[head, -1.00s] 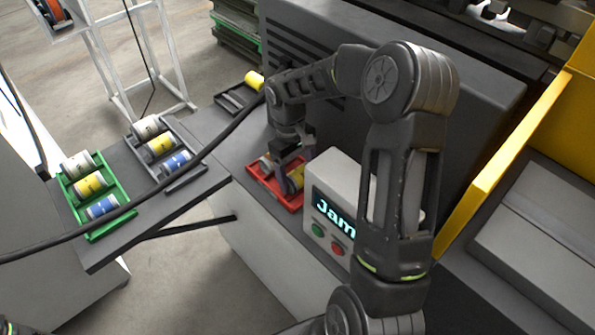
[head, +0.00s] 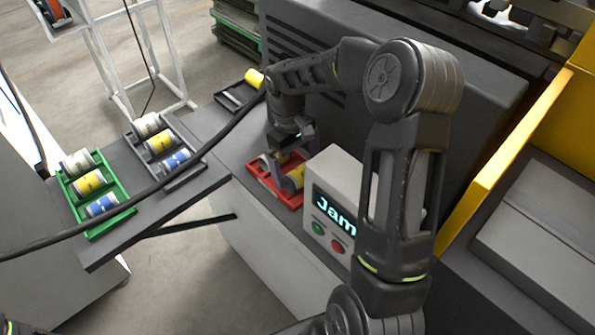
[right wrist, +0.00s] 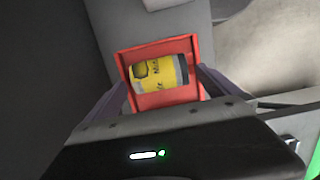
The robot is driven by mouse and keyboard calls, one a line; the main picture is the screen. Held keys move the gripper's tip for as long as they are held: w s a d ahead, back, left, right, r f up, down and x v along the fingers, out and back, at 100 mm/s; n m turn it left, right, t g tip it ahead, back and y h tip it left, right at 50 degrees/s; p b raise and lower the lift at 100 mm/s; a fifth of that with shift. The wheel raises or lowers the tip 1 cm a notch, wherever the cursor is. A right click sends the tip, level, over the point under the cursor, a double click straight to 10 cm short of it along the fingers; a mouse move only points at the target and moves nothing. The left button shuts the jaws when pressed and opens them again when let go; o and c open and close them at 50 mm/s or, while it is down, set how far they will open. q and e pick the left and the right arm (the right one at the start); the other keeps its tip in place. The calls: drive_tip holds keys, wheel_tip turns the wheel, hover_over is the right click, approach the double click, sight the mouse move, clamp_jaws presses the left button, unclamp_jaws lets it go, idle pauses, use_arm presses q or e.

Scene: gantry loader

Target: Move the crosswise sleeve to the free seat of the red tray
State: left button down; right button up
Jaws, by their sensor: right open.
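The red tray (head: 263,194) sits on the grey machine ledge, left of the display box. My right gripper (head: 283,165) points down over the tray. Its open fingers (right wrist: 162,88) stand on either side of the sleeve, apart from its ends. My left gripper is not in view.
A green tray (head: 121,210) and a grey tray (head: 186,177) on the left shelf each hold white, yellow and blue sleeves. A dark tray (head: 231,98) with a yellow sleeve (head: 254,78) stands behind. The display box (head: 336,180) reading "Jam" stands close right of the red tray.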

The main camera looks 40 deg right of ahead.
drive_tip(key=r, duration=0.4)
drive_tip(key=w+r, duration=0.1)
drive_tip(key=r, duration=0.1)
drive_tip(key=shift+b, duration=0.4)
wheel_tip(320, 180, up, 6)
drive_tip(key=p, duration=0.4)
drive_tip(key=shift+p, duration=0.4)
idle(0.3)
